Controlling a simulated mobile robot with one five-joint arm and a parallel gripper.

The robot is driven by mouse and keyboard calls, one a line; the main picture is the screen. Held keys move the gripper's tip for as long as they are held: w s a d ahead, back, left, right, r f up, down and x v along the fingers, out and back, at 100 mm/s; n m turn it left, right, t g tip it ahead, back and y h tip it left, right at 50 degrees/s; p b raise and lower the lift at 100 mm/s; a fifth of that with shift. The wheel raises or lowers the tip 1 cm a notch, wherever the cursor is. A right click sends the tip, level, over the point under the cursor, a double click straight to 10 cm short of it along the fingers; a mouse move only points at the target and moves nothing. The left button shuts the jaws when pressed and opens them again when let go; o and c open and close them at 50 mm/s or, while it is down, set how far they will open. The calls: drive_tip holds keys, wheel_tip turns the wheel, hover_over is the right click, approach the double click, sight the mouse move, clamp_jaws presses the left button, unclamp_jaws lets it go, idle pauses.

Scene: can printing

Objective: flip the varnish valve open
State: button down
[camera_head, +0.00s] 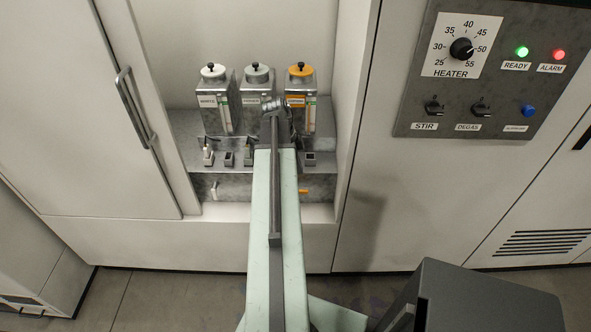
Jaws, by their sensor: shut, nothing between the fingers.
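Three metal canisters stand side by side in the recess: a left one with a white cap (213,95), a middle one with a grey cap (257,76) and a right one with an orange cap (300,78). The middle label is too small to read surely and partly covered. Below them is a row of small valves or switches, including a left one with a pale lever (207,156) and a dark one (248,157). My gripper (272,104) is shut and empty, in front of the middle and right canisters in the picture. My arm hides part of the valve row; which valve is the varnish one is unclear.
The recess has a side wall (350,110) on the right and a cabinet door with a handle (134,108) on the left. A control panel (480,75) with a heater dial and switches is at upper right. The shelf's front edge (230,212) lies below the valves.

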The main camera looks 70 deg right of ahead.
sight(305, 191)
drive_tip(key=b+x, duration=0.2)
drive_tip(key=x, duration=0.1)
drive_tip(key=b+x, duration=0.3)
drive_tip(key=w+b+x, duration=0.1)
drive_tip(key=b+x, duration=0.1)
drive_tip(key=x, duration=0.1)
drive_tip(key=shift+a+f+b, duration=0.15)
drive_tip(key=shift+f+b, duration=0.25)
drive_tip(key=shift+f, duration=0.05)
drive_tip(key=shift+r, duration=0.1)
